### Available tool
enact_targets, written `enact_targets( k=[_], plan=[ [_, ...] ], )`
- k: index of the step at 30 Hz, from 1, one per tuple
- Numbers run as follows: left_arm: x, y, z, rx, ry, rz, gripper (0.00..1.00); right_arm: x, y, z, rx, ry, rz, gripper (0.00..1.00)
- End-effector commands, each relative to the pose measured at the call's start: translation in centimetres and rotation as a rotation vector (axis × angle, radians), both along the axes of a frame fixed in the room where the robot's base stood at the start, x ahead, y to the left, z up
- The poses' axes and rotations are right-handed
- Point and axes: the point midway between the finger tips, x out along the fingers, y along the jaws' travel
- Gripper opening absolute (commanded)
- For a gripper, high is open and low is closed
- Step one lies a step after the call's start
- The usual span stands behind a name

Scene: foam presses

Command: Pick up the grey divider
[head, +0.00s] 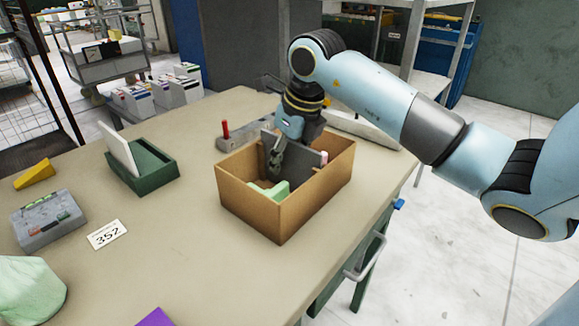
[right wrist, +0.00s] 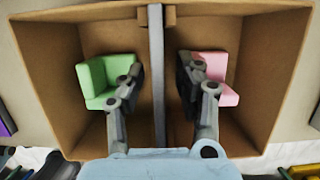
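The grey divider (head: 308,156) stands upright across the inside of a tan box (head: 248,212) on the table. In the right wrist view the divider (right wrist: 157,70) shows edge-on as a narrow strip through the middle of the box. My right gripper (head: 276,160) reaches down into the box. In the right wrist view its fingers (right wrist: 160,82) are apart, one on each side of the divider, with a gap on both sides. It holds nothing. In the head view the gripper hides part of the divider. My left gripper is not in view.
In the box, a green foam piece (right wrist: 104,80) lies left of the divider and a pink one (right wrist: 219,78) right of it. A green holder (head: 150,172) with a white panel, a yellow wedge (head: 34,174) and a grey device (head: 46,222) stand left.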

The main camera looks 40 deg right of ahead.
Motion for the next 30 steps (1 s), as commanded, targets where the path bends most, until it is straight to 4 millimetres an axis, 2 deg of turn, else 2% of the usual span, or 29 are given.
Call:
enact_targets(
  k=[18, 26, 30],
  plan=[
    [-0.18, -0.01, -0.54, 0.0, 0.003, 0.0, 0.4, 0.01, 0.0, -0.38, 0.0, 0.0, 0.0, 0.35],
    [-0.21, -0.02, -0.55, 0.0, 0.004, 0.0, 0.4, 0.01, 0.0, -0.4, 0.0, 0.0, 0.0, 0.01],
    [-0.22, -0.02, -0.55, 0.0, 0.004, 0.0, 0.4, 0.01, 0.0, -0.4, 0.0, 0.0, 0.0, 0.0]
  ],
)
